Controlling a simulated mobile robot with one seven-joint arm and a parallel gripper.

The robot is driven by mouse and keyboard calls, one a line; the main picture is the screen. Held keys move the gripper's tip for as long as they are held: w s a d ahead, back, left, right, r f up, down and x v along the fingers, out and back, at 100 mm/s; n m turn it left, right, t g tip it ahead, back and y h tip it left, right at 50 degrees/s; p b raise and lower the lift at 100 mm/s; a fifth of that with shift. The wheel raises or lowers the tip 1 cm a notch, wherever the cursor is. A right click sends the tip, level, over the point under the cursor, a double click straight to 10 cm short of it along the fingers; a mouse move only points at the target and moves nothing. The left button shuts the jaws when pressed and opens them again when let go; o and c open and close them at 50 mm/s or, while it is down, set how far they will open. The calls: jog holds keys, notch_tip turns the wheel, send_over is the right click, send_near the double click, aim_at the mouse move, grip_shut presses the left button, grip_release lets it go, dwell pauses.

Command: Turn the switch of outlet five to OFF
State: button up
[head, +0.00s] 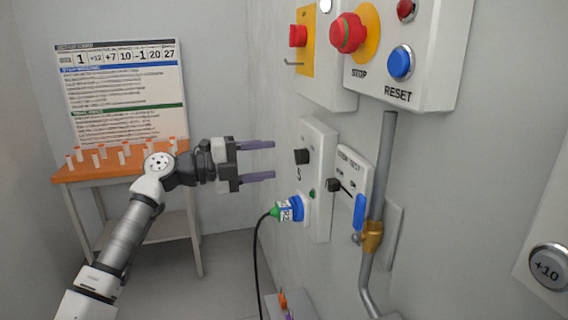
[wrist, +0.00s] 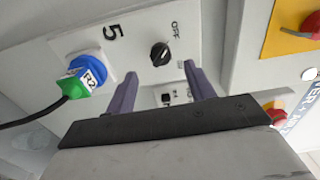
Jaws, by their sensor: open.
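The outlet five panel (head: 321,221) is a white plate on the grey wall; the wrist view shows its number 5 (wrist: 113,31). Its switch (head: 302,156) is a small black rotary knob, also in the wrist view (wrist: 160,54), with the word OFF (wrist: 175,29) beside it. I cannot surely tell which way the knob points. A blue and green plug (head: 290,209) marked R2 sits in the panel's socket; it also shows in the wrist view (wrist: 84,75). My gripper (head: 273,160) is open and empty, its purple fingers facing the knob, apart from it.
A smaller panel with a black switch (head: 334,185) and a pipe with a blue-handled valve (head: 360,212) are to the right. A control box with a red stop button (head: 347,33) and blue reset button (head: 400,63) is above. A black cable (head: 257,255) hangs below the plug.

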jog(key=b+v, duration=0.1)
jog(key=v, duration=0.6)
jog(key=shift+r, duration=0.15)
